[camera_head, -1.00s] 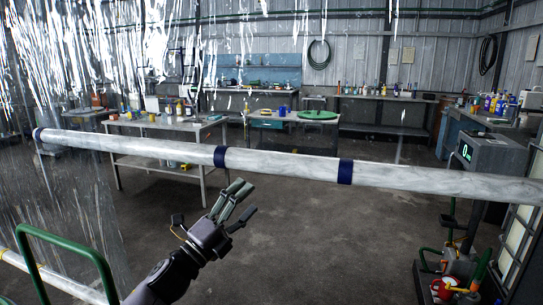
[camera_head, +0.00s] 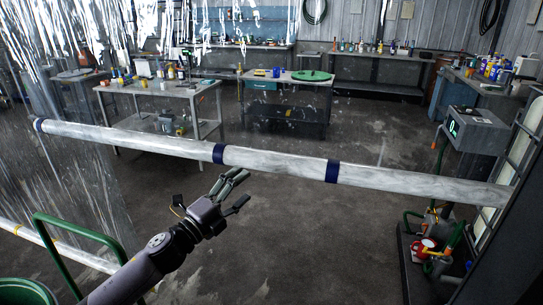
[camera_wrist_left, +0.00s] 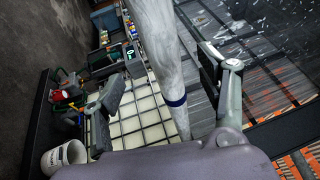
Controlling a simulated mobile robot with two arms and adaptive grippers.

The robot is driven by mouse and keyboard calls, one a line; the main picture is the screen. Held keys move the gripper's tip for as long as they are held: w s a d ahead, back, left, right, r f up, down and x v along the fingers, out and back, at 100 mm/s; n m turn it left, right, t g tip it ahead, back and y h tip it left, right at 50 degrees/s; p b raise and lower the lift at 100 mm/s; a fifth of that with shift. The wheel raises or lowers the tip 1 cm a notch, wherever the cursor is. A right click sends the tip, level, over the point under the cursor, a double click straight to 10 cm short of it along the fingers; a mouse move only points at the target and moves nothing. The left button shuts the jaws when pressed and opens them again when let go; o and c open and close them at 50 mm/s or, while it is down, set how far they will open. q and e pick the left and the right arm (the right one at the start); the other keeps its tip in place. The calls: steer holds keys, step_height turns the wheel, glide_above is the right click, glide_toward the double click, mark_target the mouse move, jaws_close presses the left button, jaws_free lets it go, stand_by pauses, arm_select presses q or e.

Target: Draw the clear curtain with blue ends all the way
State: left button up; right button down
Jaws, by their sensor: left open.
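A long whitish, marbled pole-like roll (camera_head: 275,160) with dark blue bands (camera_head: 333,171) crosses the head view from left to right. Clear, shiny sheeting (camera_head: 70,185) hangs at the left, with glinting strips along the top. I cannot tell how the sheeting joins the roll. My left gripper (camera_head: 238,187) is open and empty, just below the roll between two blue bands in the head view. In the left wrist view, the roll (camera_wrist_left: 158,45) with one blue band (camera_wrist_left: 176,103) passes between the spread fingers of my gripper (camera_wrist_left: 160,75), with no visible contact. My right gripper is not in view.
A green rail (camera_head: 75,222) and a green drum rim (camera_head: 30,284) stand at lower left. A grey device with a display (camera_head: 475,130) and a red-and-green machine (camera_head: 432,245) stand at right. Workbenches (camera_head: 160,86) line the back. The floor (camera_head: 300,240) below the roll is clear.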

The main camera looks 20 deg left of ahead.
mark_target(272, 162)
arm_select(q)
steer(key=p+x, duration=0.3)
steer(key=x, duration=0.9)
steer(key=shift+w+d+p, duration=0.1)
steer(key=shift+w+p, duration=0.05)
steer(key=shift+p, duration=0.15)
jaws_close()
